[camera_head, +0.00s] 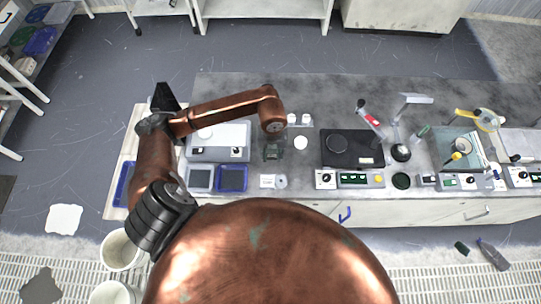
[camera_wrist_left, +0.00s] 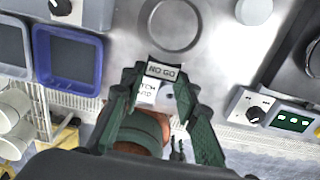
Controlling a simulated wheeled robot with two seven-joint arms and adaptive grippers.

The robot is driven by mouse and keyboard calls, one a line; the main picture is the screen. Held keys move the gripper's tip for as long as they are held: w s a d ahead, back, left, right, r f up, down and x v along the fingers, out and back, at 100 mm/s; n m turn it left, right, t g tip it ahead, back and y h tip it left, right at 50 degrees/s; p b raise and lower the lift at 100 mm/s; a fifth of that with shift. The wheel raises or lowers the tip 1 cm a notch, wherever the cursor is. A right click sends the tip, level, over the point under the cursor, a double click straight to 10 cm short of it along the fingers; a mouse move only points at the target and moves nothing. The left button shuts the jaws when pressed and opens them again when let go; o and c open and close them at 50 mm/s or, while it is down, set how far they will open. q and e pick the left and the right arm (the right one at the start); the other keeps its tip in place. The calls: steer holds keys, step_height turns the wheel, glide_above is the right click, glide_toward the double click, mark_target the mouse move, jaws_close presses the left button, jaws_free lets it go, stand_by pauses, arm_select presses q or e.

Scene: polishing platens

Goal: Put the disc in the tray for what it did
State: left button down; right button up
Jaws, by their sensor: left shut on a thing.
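My left gripper (camera_head: 272,152) hangs over the bench, left of the black station. I cannot tell whether this plate is part of a disc. A grey tray (camera_head: 200,190) and a blue tray (camera_head: 232,190) lie left of the gripper; the blue tray's rim also shows in the wrist view (camera_wrist_left: 68,82).
A light machine (camera_head: 218,135) stands behind the trays. The black station (camera_head: 352,149) and control boxes (camera_head: 350,179) stand to the right. A round pale piece (camera_head: 300,143) sits right of the gripper. Buckets (camera_head: 119,250) stand on the floor at the left.

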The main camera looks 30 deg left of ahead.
arm_select(q)
steer(key=w+f, duration=0.1)
steer(key=a+f, duration=0.1)
steer(key=f, duration=0.1)
steer(key=w+a+f, duration=0.1)
steer(key=shift+w+a+f, duration=0.15)
steer(key=shift+w+f, duration=0.15)
steer(key=shift+f, duration=0.05)
steer(key=shift+w+a+f+b, duration=0.1)
steer(key=shift+w+f+b, duration=0.05)
steer(key=shift+f, duration=0.8)
steer(key=shift+w+a+f+b, duration=0.1)
steer(key=shift+f+b, duration=0.05)
steer(key=shift+f, duration=0.75)
steer(key=shift+f, duration=0.2)
steer(key=c, duration=1.5)
jaws_free()
step_height(320, 180, up, 12)
steer(key=shift+r+p, duration=0.2)
steer(key=shift+p, duration=0.2)
